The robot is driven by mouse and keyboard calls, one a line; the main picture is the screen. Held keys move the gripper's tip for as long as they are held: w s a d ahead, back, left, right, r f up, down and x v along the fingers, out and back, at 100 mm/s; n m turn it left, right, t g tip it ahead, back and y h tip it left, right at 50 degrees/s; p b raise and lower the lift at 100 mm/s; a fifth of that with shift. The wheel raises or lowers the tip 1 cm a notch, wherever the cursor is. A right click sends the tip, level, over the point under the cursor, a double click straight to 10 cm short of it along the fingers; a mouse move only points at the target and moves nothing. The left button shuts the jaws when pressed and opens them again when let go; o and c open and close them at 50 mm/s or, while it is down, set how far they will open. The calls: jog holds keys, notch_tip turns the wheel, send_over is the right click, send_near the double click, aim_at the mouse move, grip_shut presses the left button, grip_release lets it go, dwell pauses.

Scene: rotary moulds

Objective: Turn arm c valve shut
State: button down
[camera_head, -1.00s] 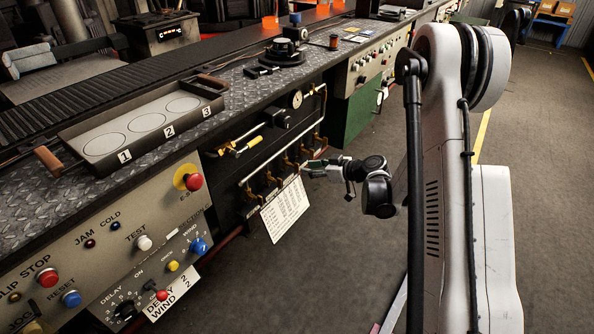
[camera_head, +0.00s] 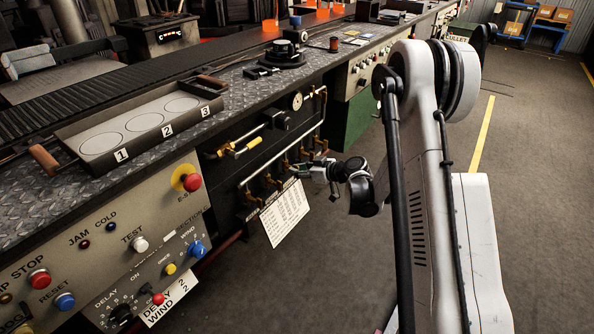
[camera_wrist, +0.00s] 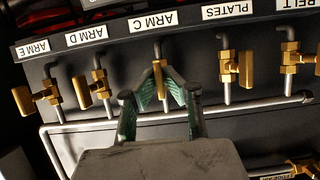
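The arm C valve (camera_wrist: 159,76) is a small brass valve under the ARM C label (camera_wrist: 153,21), which reads upside down in the wrist view. My gripper (camera_wrist: 160,78) reaches up to it, with one greenish finger on each side of the brass handle. The fingertips lean inward close to the handle. I cannot tell whether they press on it or a gap remains. The handle's body is partly hidden by the fingers. In the head view my gripper (camera_head: 309,169) is at the row of brass valves, too small to show its opening.
The ARM D valve (camera_wrist: 100,87) and PLATES valve (camera_wrist: 231,68) flank it closely. A pale pipe (camera_wrist: 80,122) runs along the panel. In the head view a printed sheet (camera_head: 284,213) hangs below the valves. Open floor (camera_head: 330,270) lies to the right.

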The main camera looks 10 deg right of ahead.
dwell(0.4)
jog(key=m+g+y, duration=0.1)
jog(key=m, duration=0.2)
jog(key=shift+d+y, duration=0.1)
jog(key=shift+y, duration=0.3)
jog(key=m+g+y, duration=0.1)
jog(key=m, duration=0.2)
jog(key=shift+w+f+y, duration=0.1)
jog(key=shift+y, duration=0.3)
jog(key=m+y, duration=0.2)
jog(key=m, duration=0.2)
jog(key=shift+f, duration=0.1)
jog(key=m+y, duration=0.1)
jog(key=m, duration=0.3)
jog(key=shift+y, duration=0.4)
jog(key=shift+m, duration=0.3)
jog(key=c, duration=1.9)
grip_release()
jog(key=shift+d, duration=0.1)
